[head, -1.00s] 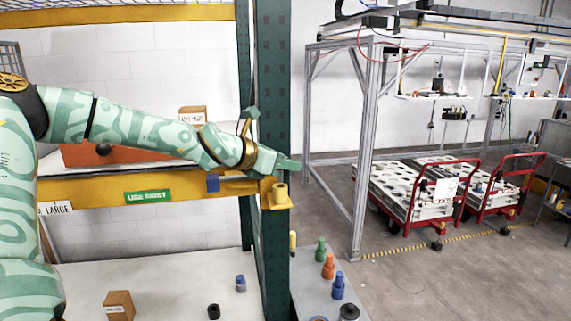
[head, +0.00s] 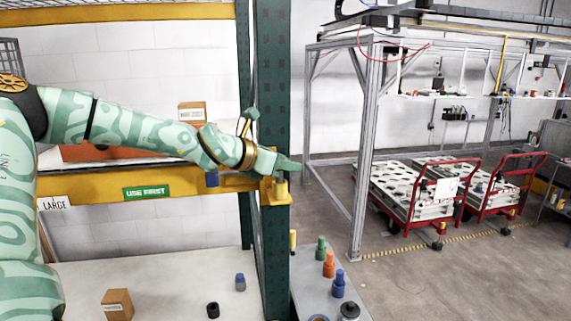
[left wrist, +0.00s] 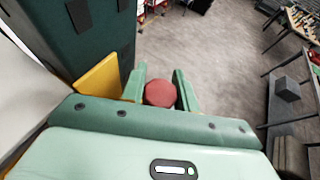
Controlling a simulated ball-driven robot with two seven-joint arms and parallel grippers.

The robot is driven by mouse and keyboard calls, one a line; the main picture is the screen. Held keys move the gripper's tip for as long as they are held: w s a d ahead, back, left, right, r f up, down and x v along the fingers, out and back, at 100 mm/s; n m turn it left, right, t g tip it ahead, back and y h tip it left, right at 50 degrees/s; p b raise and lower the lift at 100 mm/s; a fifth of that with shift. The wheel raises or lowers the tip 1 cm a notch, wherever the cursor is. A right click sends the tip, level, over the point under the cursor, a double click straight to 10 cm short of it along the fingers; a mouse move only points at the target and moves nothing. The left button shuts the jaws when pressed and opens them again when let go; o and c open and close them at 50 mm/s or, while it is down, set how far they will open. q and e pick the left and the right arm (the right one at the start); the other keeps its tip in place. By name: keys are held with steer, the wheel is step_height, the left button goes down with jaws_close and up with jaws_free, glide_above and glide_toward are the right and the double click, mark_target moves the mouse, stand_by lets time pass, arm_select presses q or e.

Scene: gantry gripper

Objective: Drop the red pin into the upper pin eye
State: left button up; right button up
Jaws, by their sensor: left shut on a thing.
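My left gripper (head: 287,166) is at the green rack post, just above the yellow bracket with the upper pin eye (head: 275,194). In the left wrist view its fingers (left wrist: 160,92) are shut on the red pin (left wrist: 160,94), whose round red top shows between them. The pin's lower part is hidden in both views, so I cannot tell whether its tip is in the eye. A yellow plate (left wrist: 98,82) beside the post shows left of the fingers. My right gripper is not in view.
The green post (head: 274,90) stands close by the gripper, with a yellow beam (head: 95,190) running left. Below are a small cardboard box (head: 117,304), a black ring (head: 212,310) and a shelf with green, orange (head: 329,265) and blue pegs.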

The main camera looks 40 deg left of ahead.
arm_select(q)
steer(key=shift+f+b, duration=0.4)
steer(key=shift+f, duration=0.05)
steer(key=shift+r, duration=0.15)
steer(key=shift+r+p, duration=0.5)
steer(key=shift+r, duration=0.15)
steer(key=shift+b, duration=0.6)
stand_by(1.2)
steer(key=shift+f+b, duration=0.75)
steer(key=shift+f, duration=0.05)
steer(key=o, duration=1)
steer(key=shift+s+r, duration=0.1)
steer(key=shift+s, duration=0.05)
